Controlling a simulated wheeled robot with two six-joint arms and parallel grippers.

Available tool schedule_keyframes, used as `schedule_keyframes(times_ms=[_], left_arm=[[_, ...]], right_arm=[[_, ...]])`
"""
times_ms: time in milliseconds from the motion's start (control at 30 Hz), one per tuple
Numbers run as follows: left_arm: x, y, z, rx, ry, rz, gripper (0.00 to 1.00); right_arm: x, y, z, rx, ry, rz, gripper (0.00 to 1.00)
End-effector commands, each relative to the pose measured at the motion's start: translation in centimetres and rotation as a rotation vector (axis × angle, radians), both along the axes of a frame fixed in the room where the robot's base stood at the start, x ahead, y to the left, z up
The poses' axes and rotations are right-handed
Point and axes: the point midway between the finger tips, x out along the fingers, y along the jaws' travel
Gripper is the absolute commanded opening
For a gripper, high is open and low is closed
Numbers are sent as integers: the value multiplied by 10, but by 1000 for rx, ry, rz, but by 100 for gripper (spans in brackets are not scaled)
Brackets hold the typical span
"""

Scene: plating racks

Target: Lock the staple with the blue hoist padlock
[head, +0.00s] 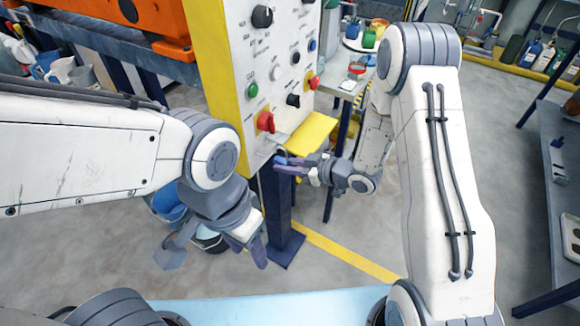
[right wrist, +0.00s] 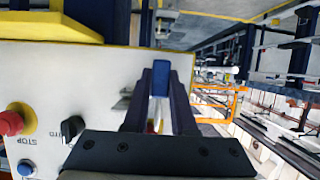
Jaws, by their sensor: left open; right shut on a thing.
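The blue padlock (right wrist: 160,72) is held between the fingertips of my right gripper (right wrist: 161,90) in the right wrist view, with a pale part showing below its blue body. In the head view my right gripper (head: 300,168) is shut at the lower edge of the control panel, with the padlock's blue (head: 280,160) at its tips. A small grey metal piece (right wrist: 122,98), perhaps the staple, sits on the panel left of the fingers; contact with the padlock cannot be told. My left gripper (head: 212,248) is open and empty, below and left of the panel.
The control panel (head: 239,68) carries several knobs and buttons, including a red knob (head: 265,121) close above my right gripper. A yellow shelf (head: 312,132) juts out beside it. A dark post (head: 281,215) stands below. Buckets (head: 168,204) stand behind my left gripper.

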Motion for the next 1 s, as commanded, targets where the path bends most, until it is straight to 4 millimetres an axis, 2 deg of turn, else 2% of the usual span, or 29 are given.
schedule_keyframes(times_ms=[700, 1000], left_arm=[[0, 0, -1, 0, 0, 0, 50], [0, 0, -15, 0, 0, 0, 50]], right_arm=[[21, 30, 0, 1, -1, 0, 0], [21, 29, -18, 1, 0, -1, 0]])
